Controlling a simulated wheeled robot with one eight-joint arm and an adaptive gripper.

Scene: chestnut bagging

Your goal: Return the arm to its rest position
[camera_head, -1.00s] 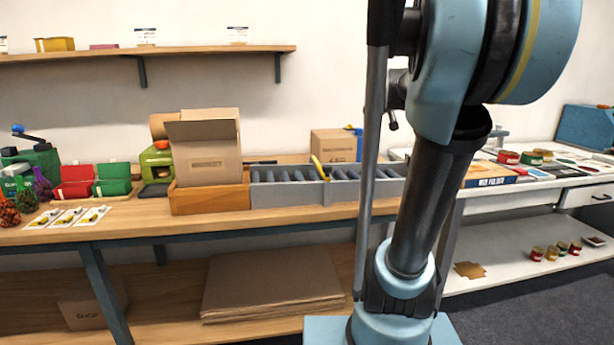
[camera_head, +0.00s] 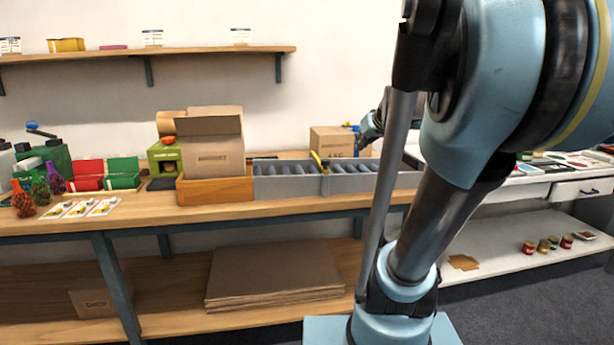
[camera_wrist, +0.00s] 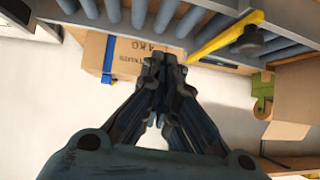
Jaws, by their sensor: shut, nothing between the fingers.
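My arm (camera_head: 445,220) rises in the right half of the head view, with its upper link large at the top right. My gripper (camera_head: 368,132) shows partly at the left edge of the arm, over the back of the bench and in front of a cardboard box. In the wrist view, the fingers of my gripper (camera_wrist: 163,62) are together and empty. The rest of the wrist is hidden behind the arm in the head view.
A grey tray of dark rollers (camera_head: 290,183) and an open carton (camera_head: 212,150) stand on the wooden bench. The small cardboard box (camera_head: 330,142) is close to my gripper. A yellow-handled tool (camera_wrist: 215,40) lies on the tray. A white table (camera_head: 545,190) stands at right.

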